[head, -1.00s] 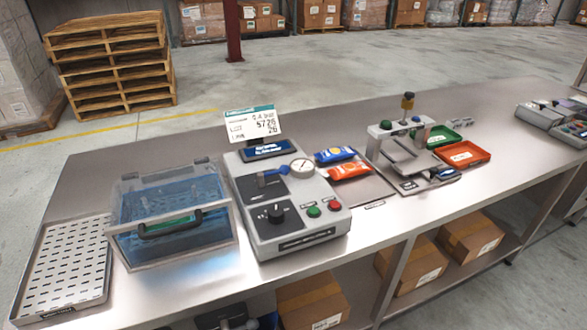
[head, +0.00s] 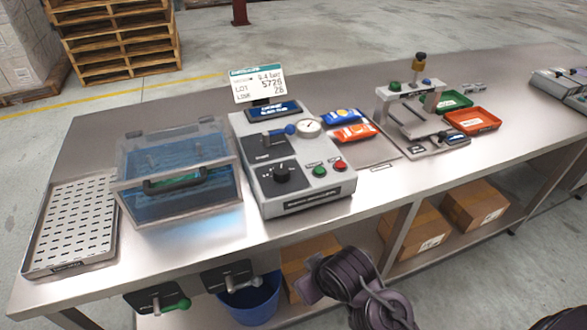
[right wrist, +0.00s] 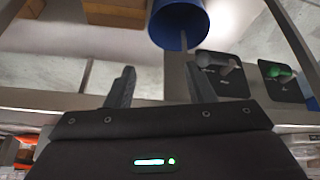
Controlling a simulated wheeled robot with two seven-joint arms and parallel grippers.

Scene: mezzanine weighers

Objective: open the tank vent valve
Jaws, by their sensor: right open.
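Two valve panels hang below the bench's front edge. One has a green lever (head: 172,305) and the other a grey lever (head: 238,276); their labels are unreadable. In the right wrist view, the grey-lever panel (right wrist: 222,75) and green-lever panel (right wrist: 285,80) are at the upper right. I cannot tell which one is the tank vent valve. A clear lidded tank (head: 210,205) stands left of the box. My right gripper (right wrist: 160,85) is open and empty, apart from the panels. My left gripper is out of view.
A blue bucket (head: 250,303) stands below the grey-lever panel. Cardboard boxes (head: 475,205) sit on the lower shelf. A perforated tray (head: 70,225) lies at the bench's left end. The bench's front edge and legs bound the space near my right arm.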

